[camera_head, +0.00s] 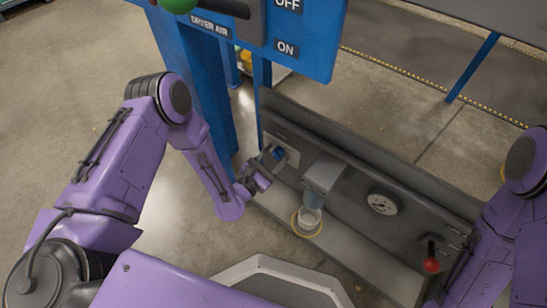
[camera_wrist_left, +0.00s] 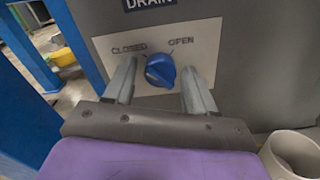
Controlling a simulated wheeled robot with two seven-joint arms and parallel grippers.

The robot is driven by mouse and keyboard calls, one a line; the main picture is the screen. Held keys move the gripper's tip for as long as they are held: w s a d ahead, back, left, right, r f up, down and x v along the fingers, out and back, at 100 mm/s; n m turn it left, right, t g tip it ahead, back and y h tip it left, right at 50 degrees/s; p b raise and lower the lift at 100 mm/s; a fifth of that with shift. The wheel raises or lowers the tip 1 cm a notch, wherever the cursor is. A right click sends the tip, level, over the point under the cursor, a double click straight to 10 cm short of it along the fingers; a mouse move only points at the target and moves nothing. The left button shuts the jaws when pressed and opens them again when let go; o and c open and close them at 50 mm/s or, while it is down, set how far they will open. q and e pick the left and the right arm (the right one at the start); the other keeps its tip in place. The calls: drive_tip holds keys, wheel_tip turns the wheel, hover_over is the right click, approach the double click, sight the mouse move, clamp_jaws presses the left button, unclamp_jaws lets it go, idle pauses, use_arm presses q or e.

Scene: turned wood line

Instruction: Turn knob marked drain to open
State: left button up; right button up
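The blue drain knob (camera_wrist_left: 160,70) sits on a pale plate (camera_wrist_left: 205,40) under a DRAIN label (camera_wrist_left: 150,3), with CLOSED printed at its upper left and OPEN at its upper right. I cannot tell surely which word its pointer faces. In the head view the knob (camera_head: 279,154) is small and partly hidden by my gripper. My left gripper (camera_wrist_left: 158,66) is open, one finger on each side of the knob, with gaps visible between the fingers and the knob. It also shows in the head view (camera_head: 268,161). My right gripper is out of view.
Right of the knob a grey unit with a clear bowl (camera_head: 313,197) hangs above a white cup (camera_head: 309,217). A round gauge (camera_head: 383,202) and a red-ball lever (camera_head: 431,265) are further right. A blue DRYER AIR panel (camera_head: 300,35) overhangs above, with a blue post (camera_head: 200,85) at left.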

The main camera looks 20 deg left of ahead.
use_arm(q)
drive_tip(key=c, duration=0.7)
